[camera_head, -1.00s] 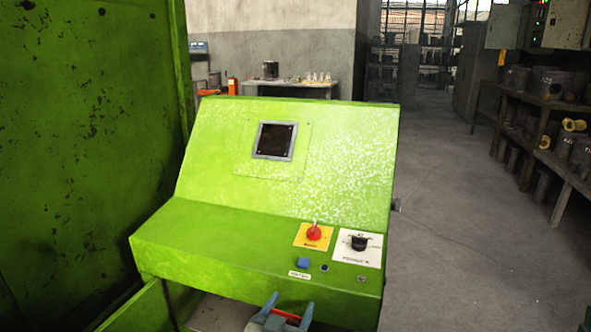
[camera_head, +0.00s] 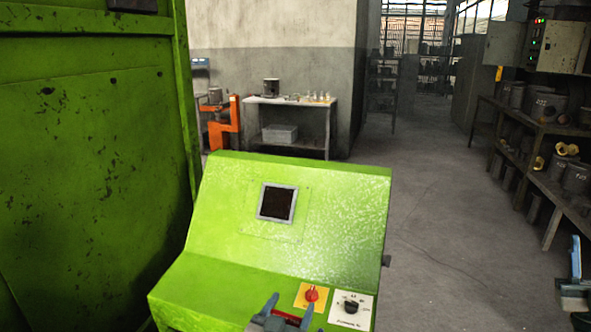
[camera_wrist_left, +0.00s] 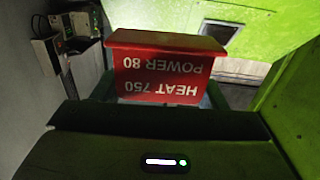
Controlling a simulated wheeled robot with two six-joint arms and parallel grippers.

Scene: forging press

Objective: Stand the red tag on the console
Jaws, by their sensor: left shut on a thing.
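The green console (camera_head: 335,225) stands in the middle of the head view, with a sloped panel and a lower ledge. My left gripper (camera_head: 282,310) is at the bottom edge, in front of the ledge, shut on the red tag (camera_head: 287,316). Only a thin red strip of the tag shows there. In the left wrist view the tag (camera_wrist_left: 165,70) is large, with white text "HEAT 750 POWER 80" upside down. I cannot tell whether it touches the console. My right gripper (camera_head: 575,262) is partly in view at the right edge; its jaw opening is unclear.
The ledge carries a red knob (camera_head: 312,294) on a yellow plate and a black dial (camera_head: 351,307) on a white plate. A dark screen (camera_head: 276,203) is set in the slope. A green machine wall (camera_head: 90,180) rises at left. Grey floor (camera_head: 440,230) is open at right.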

